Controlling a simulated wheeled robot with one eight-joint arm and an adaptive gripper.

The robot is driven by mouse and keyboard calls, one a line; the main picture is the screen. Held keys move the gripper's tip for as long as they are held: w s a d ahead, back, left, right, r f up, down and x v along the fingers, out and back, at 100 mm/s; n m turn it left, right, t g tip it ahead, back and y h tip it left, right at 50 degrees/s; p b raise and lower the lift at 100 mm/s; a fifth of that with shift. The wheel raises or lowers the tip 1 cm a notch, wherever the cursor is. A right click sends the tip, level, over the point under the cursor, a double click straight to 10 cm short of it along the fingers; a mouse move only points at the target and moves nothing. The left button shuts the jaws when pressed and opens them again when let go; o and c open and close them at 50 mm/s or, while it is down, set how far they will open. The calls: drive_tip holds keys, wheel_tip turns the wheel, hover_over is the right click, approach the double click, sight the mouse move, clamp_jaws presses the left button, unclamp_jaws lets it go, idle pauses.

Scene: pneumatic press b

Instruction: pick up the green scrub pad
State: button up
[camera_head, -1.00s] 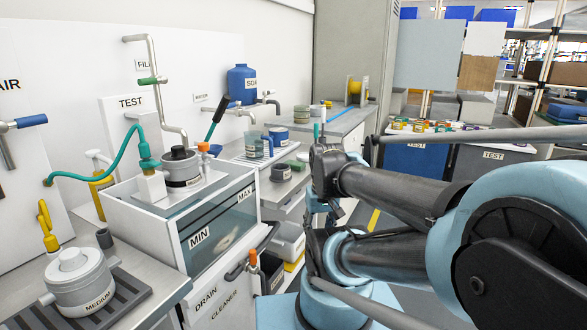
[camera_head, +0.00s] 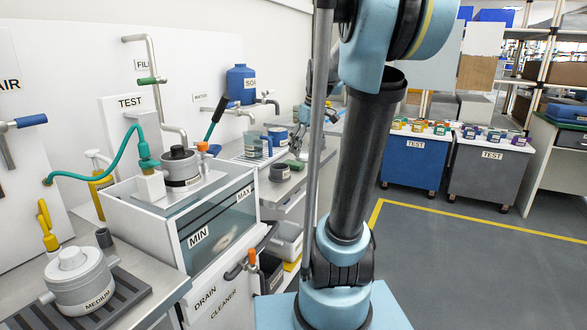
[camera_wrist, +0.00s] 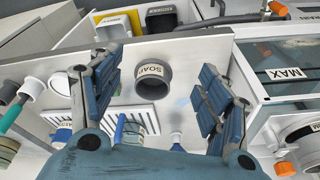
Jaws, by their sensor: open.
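The green scrub pad (camera_head: 295,164) shows in the head view as a small flat green piece on the bench, beside the dark grey SOAP cup (camera_head: 280,173). In the head view my gripper is small and partly hidden by my arm, above the far part of the bench.
The clear tank (camera_head: 218,225) marked MIN and MAX stands left of the cup. Blue containers (camera_head: 278,137) stand behind. Open bins (camera_wrist: 117,22) sit below the bench edge.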

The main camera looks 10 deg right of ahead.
sight(294, 163)
drive_tip(key=w+d+r+n+y, duration=0.1)
drive_tip(key=w+d+r+n, duration=0.1)
drive_tip(key=w, duration=0.6)
drive_tip(key=w+d+r+n, duration=0.2)
drive_tip(key=w, duration=0.6)
drive_tip(key=x, duration=1.7)
drive_tip(key=shift+w+a+f, duration=0.25)
drive_tip(key=shift+w+a, duration=0.1)
drive_tip(key=shift+w, duration=0.15)
drive_tip(key=shift+f, duration=0.25)
drive_tip(key=c, duration=1.1)
